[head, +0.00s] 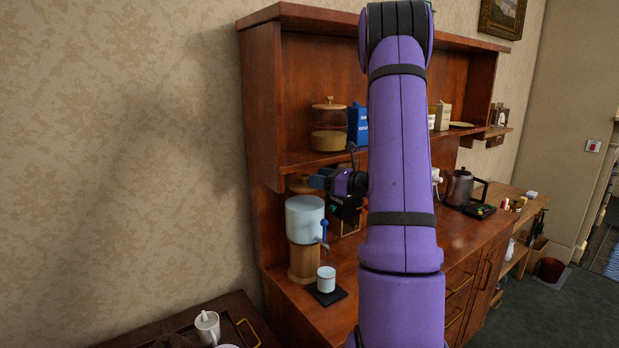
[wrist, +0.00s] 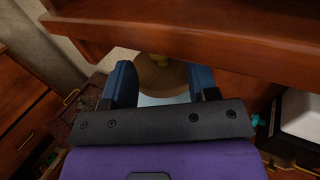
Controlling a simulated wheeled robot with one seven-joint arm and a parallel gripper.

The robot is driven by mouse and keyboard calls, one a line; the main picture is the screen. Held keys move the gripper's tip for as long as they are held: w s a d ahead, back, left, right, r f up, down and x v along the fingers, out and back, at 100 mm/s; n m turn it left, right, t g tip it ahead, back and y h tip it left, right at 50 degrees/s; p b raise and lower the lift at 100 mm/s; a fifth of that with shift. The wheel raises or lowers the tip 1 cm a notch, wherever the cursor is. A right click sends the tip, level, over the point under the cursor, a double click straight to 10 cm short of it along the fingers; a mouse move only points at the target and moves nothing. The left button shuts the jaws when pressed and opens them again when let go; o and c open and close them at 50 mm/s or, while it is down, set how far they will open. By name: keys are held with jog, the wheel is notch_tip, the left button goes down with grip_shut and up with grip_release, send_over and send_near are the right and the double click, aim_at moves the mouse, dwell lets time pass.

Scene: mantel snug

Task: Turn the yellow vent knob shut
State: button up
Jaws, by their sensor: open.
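A drinks dispenser with a pale blue tank (head: 304,219) stands on a wooden base at the left end of the counter. Its round wooden lid (wrist: 178,77) shows between my fingers in the wrist view. A small yellowish knob (wrist: 158,57) sits on top of the lid, partly cut off by the shelf edge. In the head view my gripper (head: 319,179) is just right of the lid, under the shelf. I cannot tell whether it touches the knob.
The hutch shelf (wrist: 230,45) runs close above my fingers. A blue tap lever (head: 324,231) is on the dispenser's right side, with a pale cup (head: 326,279) on a black mat (head: 339,294) below.

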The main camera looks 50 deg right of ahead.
aim_at(307, 177)
jog(key=shift+x, duration=1.75)
jog(key=c, duration=0.9)
jog(key=shift+o, duration=0.2)
jog(key=shift+a+m+h, duration=0.1)
jog(key=shift+m+h, duration=0.2)
jog(key=shift+h, duration=0.2)
jog(key=m+h, duration=0.2)
jog(key=h, duration=0.1)
jog(key=shift+a+t+h, duration=0.2)
jog(key=shift+t+h, duration=0.1)
jog(key=shift+a+m+h, duration=0.15)
jog(key=shift+m+h, duration=1.45)
jog(key=shift+h, duration=0.6)
